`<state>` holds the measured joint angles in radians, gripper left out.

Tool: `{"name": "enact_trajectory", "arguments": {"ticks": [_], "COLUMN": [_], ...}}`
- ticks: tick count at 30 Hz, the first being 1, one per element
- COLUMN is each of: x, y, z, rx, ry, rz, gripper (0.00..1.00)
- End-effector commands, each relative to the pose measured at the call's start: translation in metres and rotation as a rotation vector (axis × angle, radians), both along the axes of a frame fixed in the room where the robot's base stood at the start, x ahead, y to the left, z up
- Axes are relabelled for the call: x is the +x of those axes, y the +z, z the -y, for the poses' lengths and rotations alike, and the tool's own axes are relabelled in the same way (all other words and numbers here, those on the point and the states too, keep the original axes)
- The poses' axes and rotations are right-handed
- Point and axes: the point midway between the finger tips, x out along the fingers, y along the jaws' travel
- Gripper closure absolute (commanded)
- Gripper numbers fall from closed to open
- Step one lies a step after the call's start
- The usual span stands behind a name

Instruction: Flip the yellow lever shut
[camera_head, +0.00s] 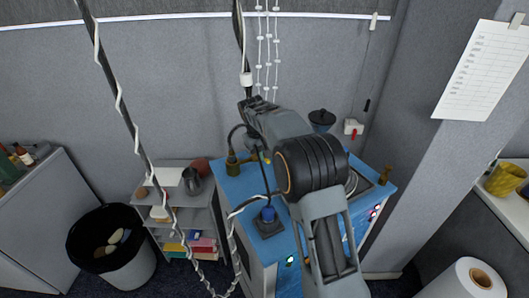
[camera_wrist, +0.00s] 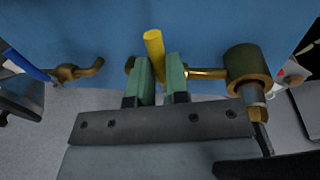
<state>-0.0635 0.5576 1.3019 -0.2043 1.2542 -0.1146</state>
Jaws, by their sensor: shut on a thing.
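In the wrist view the yellow lever (camera_wrist: 153,42) stands up between the two green-padded fingers of my gripper (camera_wrist: 160,62). The jaws are shut on it and its upper end shows beyond the fingertips. A brass pipe (camera_wrist: 207,73) runs right from beside the fingers to a round brass fitting (camera_wrist: 247,66). The lever's lower part is hidden by the fingers. In the head view my arm covers much of the blue cabinet top (camera_head: 224,186), and I cannot make out the lever there.
A brass hook-like fitting (camera_wrist: 84,69) is left of the fingers. Cables hang nearby.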

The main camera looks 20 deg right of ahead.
Motion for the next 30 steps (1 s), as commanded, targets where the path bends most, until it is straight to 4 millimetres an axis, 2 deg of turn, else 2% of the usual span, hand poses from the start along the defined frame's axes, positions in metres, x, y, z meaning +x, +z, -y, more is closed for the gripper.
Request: {"name": "enact_trajectory", "arguments": {"ticks": [13,14,21,30], "x": [0.0004,0.0004,0.0002,0.0002], "y": [0.0013,0.0013,0.0007,0.0034], "z": [-0.0006,-0.0006,-0.0005,-0.001], "rx": [0.001,0.001,0.001,0.0], "ry": [-0.011,-0.011,-0.01,-0.009], "rz": [0.004,0.004,0.002,0.002], "gripper": [1.0,0.83,0.6,0.59]}}
